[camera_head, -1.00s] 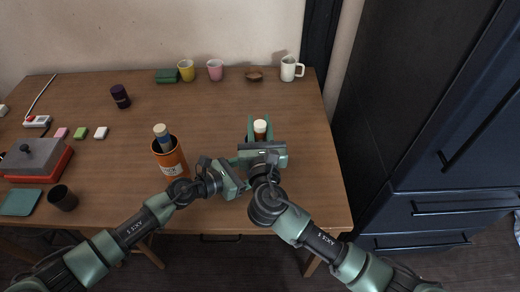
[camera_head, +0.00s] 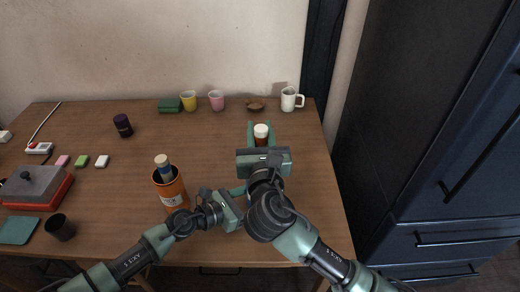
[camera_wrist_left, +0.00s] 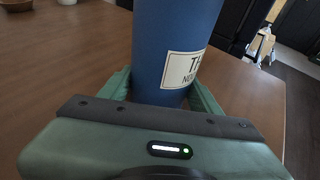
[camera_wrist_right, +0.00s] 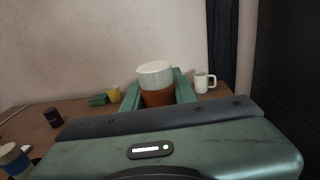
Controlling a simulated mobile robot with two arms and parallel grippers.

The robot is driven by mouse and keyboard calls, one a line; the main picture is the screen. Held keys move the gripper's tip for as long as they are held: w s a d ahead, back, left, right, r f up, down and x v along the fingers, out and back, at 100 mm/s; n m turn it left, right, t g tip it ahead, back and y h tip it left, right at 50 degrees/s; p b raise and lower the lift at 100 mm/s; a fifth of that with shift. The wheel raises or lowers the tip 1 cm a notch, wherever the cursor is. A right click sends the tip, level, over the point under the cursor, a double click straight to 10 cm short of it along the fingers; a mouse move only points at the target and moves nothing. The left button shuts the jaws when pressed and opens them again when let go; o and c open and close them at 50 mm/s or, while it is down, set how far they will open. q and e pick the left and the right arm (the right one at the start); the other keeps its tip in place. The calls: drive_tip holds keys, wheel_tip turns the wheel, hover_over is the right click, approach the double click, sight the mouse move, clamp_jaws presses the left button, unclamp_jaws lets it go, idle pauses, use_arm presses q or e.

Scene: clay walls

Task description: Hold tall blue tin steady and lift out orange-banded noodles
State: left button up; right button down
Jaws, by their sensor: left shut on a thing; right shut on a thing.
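The orange-banded noodles (camera_head: 261,135), with a pale round top and a brown-orange band, stand upright between the fingers of my right gripper (camera_head: 262,128), which is shut on them. They also show in the right wrist view (camera_wrist_right: 157,84); their lower end is hidden behind the gripper. The tall blue tin (camera_wrist_left: 172,50), with a cream label, is upright between the fingers of my left gripper (camera_wrist_left: 165,90), which is shut on it. In the head view the tin is hidden behind my right gripper and arm. I cannot see whether the noodles' lower end is still inside it.
An orange tin (camera_head: 172,191) with blue-banded noodles (camera_head: 163,167) stands left of my grippers. A dark cup (camera_head: 60,228) and red grill (camera_head: 38,187) are farther left. Cups, a brown bowl (camera_head: 256,105) and a white mug (camera_head: 289,99) line the back. The table's right side is clear.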

wheel_tip(320, 180, up, 10)
drive_tip(key=shift+f, duration=0.2)
use_arm(q)
drive_tip(key=o, duration=1.1)
drive_tip(key=shift+a, duration=0.1)
